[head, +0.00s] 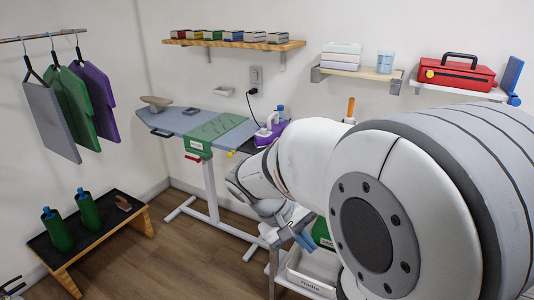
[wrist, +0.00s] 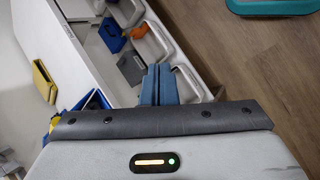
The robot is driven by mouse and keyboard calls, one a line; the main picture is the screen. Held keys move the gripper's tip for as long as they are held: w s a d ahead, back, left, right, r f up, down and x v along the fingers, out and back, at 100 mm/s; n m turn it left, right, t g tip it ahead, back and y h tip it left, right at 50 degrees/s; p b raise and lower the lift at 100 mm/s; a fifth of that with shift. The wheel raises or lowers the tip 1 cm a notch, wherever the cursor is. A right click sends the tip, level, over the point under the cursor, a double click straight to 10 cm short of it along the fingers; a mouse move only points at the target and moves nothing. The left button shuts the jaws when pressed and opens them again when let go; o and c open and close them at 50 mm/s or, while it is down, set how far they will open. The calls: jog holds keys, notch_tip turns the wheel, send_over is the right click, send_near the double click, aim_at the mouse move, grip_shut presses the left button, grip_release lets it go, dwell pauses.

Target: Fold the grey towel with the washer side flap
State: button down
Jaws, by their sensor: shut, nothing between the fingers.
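My gripper (wrist: 156,84) is shut and empty, its two blue fingers side by side over a row of white bins in the wrist view. In the head view my gripper (head: 303,240) hangs low, beside the bins right of the ironing board. I cannot make out a grey towel or a washer side flap for certain. A small grey piece (wrist: 131,68) lies in a bin just left of the fingers, apart from them; I cannot tell what it is. A flat grey garment (head: 51,122) hangs on the rail at the far left.
The ironing board (head: 178,122) carries a green cloth (head: 221,130) and a purple iron (head: 269,130). The bins also hold a blue piece (wrist: 111,36) and an orange piece (wrist: 145,30). A low bench (head: 88,252) stands left. Wooden floor between is clear.

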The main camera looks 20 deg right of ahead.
jog(key=w+d+r+h, duration=0.1)
jog(key=w+d+h, duration=0.2)
jog(key=w+h, duration=0.45)
jog(key=w+d+r+h, duration=0.1)
jog(key=w+d+h, duration=0.35)
jog(key=w, duration=0.55)
jog(key=s+d+r+p, duration=0.1)
jog(key=d, duration=0.4)
jog(key=s+d+r+t+p, duration=0.1)
jog(key=s+d, duration=0.1)
jog(key=d, duration=0.4)
jog(key=shift+s+d+h, duration=0.2)
jog(key=shift+s+h, duration=0.1)
